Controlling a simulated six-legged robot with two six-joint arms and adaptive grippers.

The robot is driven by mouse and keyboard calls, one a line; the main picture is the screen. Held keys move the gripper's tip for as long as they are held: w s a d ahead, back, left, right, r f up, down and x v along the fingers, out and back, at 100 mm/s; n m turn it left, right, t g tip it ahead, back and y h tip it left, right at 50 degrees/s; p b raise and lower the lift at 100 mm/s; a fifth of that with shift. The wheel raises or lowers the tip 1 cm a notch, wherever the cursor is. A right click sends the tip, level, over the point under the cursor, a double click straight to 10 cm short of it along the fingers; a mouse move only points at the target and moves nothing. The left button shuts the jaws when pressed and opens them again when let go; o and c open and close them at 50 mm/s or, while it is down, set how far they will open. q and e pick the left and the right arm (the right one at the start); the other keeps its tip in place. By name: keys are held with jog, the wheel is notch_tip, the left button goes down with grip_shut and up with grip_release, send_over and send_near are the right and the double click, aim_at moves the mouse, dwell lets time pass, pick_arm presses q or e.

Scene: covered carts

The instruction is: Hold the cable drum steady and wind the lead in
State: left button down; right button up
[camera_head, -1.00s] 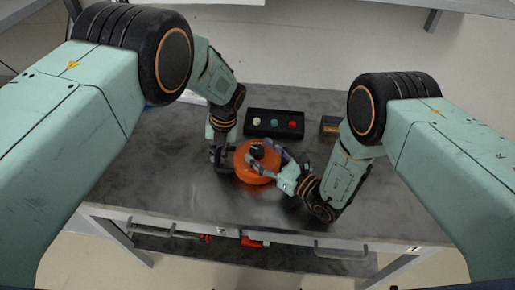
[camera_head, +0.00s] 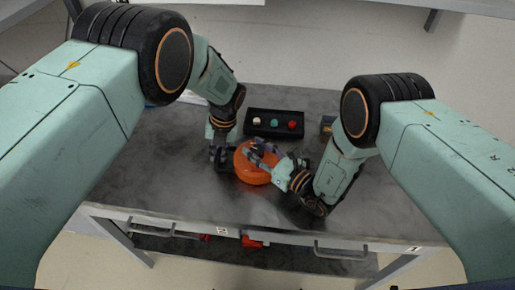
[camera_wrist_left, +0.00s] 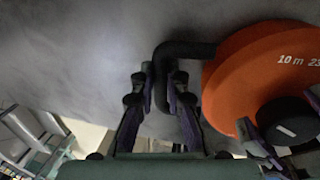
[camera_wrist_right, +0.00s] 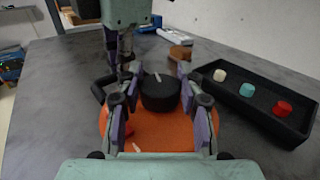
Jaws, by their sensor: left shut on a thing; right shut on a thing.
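The orange cable drum (camera_head: 252,174) lies flat on the dark table, white lettering on its face in the left wrist view (camera_wrist_left: 240,75). My left gripper (camera_head: 222,157) is shut on the drum's black handle (camera_wrist_left: 185,49) at its left side. My right gripper (camera_head: 262,150) reaches over the drum from the right and is shut on the black knob (camera_wrist_right: 160,92) on top. A small pale mark shows on the knob. The lead cannot be made out in any view.
A black tray (camera_head: 252,130) behind the drum holds a cream, a teal and a red cap. The table front (camera_head: 190,211) is clear. Red items lie on the shelf below.

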jog(key=c, duration=0.3)
jog(key=shift+a, duration=0.1)
jog(key=shift+m+t+h, duration=0.3)
jog(key=shift+h, duration=0.1)
jog(key=shift+m+t+h, duration=0.4)
jog(key=shift+h, duration=0.1)
jog(key=o, duration=1.2)
